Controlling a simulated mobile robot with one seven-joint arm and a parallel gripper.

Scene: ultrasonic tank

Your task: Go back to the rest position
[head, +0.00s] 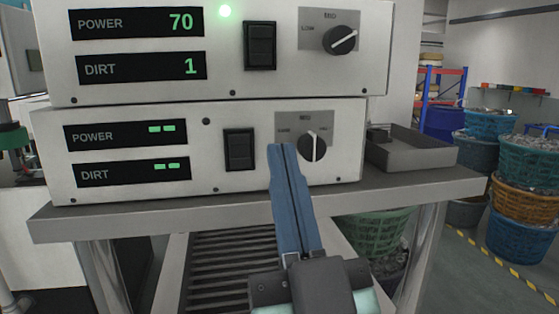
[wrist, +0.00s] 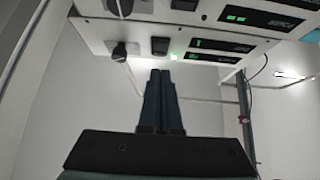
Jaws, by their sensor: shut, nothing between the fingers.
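My gripper (head: 282,150) points up and forward in the head view, its two long blue fingers pressed together with nothing between them. The upper control unit (head: 225,83) stands on the lower one. It reads power 70 and dirt 1, with a green light lit. The lower displays show only dashes.
Both units stand on a grey table (head: 440,187) with a grey tray (head: 412,150) at its right. Slatted rollers (head: 230,270) lie below.

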